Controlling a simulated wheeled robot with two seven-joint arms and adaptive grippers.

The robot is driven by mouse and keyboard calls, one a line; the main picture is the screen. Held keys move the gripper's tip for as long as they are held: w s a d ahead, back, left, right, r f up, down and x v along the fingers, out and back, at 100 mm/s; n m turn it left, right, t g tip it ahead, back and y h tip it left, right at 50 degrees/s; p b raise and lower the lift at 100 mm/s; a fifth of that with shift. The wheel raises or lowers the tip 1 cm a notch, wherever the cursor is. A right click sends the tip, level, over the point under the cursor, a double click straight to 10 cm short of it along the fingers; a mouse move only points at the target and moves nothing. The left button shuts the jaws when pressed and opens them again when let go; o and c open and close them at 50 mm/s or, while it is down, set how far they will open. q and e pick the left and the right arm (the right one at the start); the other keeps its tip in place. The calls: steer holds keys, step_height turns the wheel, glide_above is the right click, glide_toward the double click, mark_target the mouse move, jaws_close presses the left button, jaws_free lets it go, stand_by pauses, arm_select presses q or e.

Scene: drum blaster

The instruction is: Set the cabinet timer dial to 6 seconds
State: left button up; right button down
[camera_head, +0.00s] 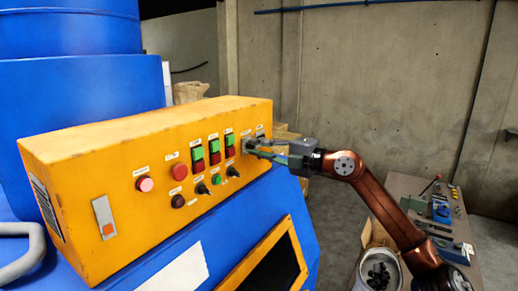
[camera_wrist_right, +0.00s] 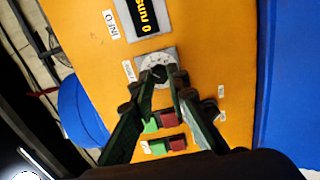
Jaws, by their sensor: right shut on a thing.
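The timer dial (camera_wrist_right: 157,70) is a black knob on a light square plate with scale marks, on the cabinet's orange front. In the wrist view my right gripper (camera_wrist_right: 164,84) has its two fingers on either side of the knob, shut on it. The scale marks are too small to read. In the head view my right gripper (camera_head: 256,147) reaches in from the right to the right end of the orange cabinet (camera_head: 135,138), and the dial is mostly hidden behind the fingers. My left gripper does not show.
The cabinet front carries a red button (camera_head: 179,171), green and red switches (camera_head: 213,152) and black selector knobs (camera_head: 202,188) near the dial. A display (camera_wrist_right: 141,18) is beside the dial. A workbench (camera_head: 408,190) and a bucket (camera_head: 393,262) stand at the right.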

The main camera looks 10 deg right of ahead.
steer(key=c, duration=1.9)
jaws_free()
steer(key=shift+d, duration=0.1)
steer(key=v, duration=1.2)
steer(key=shift+f, duration=0.1)
